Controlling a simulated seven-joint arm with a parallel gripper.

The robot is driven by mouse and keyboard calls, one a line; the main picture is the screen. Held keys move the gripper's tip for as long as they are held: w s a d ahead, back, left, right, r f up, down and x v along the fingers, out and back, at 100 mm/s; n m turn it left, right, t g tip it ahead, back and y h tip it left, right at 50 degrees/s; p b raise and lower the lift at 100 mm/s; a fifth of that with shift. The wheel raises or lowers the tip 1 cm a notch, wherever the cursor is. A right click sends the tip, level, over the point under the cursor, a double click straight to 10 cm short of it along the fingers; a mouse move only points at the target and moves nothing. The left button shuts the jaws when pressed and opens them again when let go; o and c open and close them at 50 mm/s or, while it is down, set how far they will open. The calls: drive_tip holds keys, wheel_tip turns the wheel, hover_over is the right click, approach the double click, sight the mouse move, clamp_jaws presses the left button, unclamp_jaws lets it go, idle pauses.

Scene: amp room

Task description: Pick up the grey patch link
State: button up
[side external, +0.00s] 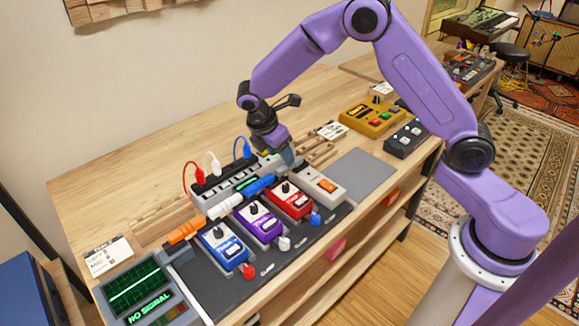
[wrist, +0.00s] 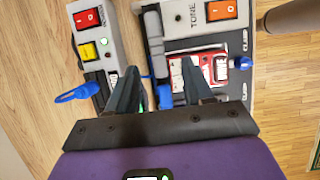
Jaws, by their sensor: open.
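The grey patch link (wrist: 153,28) shows in the wrist view as a dark grey cylinder between the power box and the TONE pedal (wrist: 207,18). My gripper (wrist: 160,70) is open, its two fingers reaching toward the link's near end from either side; whether they touch it I cannot tell. In the side view my gripper (side external: 287,160) points down just behind the red pedal, and it hides most of the grey link there. Other links lie in the same row: orange (side external: 186,232), white (side external: 224,206) and blue (side external: 259,187).
Blue (side external: 222,247), purple (side external: 258,222) and red (side external: 288,200) pedals stand close in front. The power box (side external: 215,187) behind carries red, white and blue cables. A NO SIGNAL screen (side external: 140,290) stands at front left.

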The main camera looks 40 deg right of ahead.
drive_tip(key=shift+x, duration=2.7)
drive_tip(key=shift+w+d, duration=0.15)
clamp_jaws()
